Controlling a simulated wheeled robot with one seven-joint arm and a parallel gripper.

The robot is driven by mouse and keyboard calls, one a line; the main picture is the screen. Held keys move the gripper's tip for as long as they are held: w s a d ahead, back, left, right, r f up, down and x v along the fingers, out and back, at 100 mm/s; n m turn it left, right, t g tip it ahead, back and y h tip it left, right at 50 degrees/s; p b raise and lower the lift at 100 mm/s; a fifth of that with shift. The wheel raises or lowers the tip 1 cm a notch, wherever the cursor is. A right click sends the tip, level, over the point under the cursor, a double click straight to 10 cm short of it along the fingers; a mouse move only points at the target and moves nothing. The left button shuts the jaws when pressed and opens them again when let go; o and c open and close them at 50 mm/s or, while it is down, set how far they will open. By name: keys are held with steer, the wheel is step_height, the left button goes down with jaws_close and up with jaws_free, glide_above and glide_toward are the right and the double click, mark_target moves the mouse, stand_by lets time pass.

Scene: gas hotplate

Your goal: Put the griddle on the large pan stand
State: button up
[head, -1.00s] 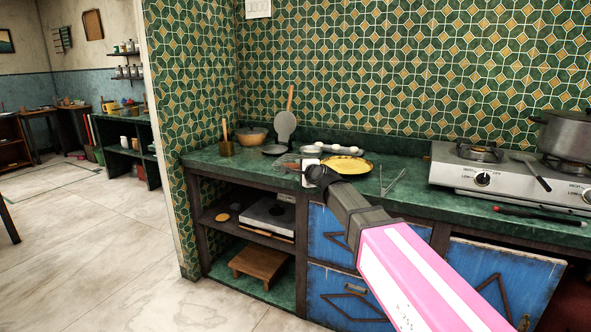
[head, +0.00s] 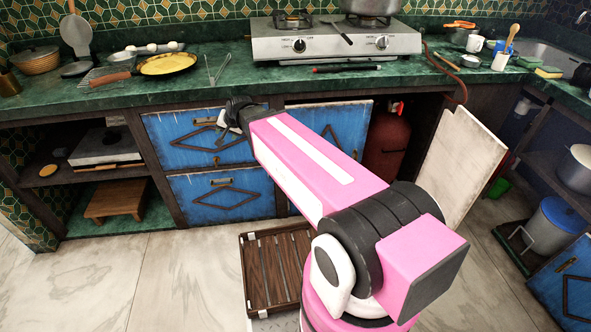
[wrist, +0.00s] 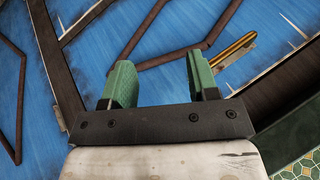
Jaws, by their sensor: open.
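A flat round pan (head: 168,64) with a yellow surface lies on the counter left of the hotplate, a brown handle to its left; it looks like the griddle. A grey round paddle-shaped pan (head: 76,36) leans upright on the back wall. The hotplate (head: 335,44) has two burners. The left pan stand (head: 292,20) is bare; a pot covers the right one. I cannot tell which is the large stand. My gripper (head: 222,128) is below the counter edge before the blue doors, away from the pans. In the wrist view its green fingers (wrist: 162,84) are apart and empty.
Tongs (head: 216,70) and a red-black lighter (head: 346,68) lie on the counter. A cabinet door (head: 462,160) stands open. A wooden crate (head: 275,270) is on the floor.

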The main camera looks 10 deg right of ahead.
steer(key=s+d+f+n+g+h, duration=0.1)
steer(key=s+d+f+g, duration=0.1)
steer(key=s+d+f, duration=0.2)
steer(key=s+d+f+n+g+h, duration=0.1)
steer(key=s+d, duration=0.4)
steer(key=d, duration=0.6)
steer(key=s+d+f+n+g+h, duration=0.1)
steer(key=s+d+f+g+h, duration=0.1)
steer(key=s+d+f, duration=0.2)
steer(key=d+f, duration=0.2)
steer(key=d, duration=0.2)
steer(key=shift+s+f+g, duration=0.3)
steer(key=shift+s+g, duration=0.05)
steer(key=shift+g, duration=0.05)
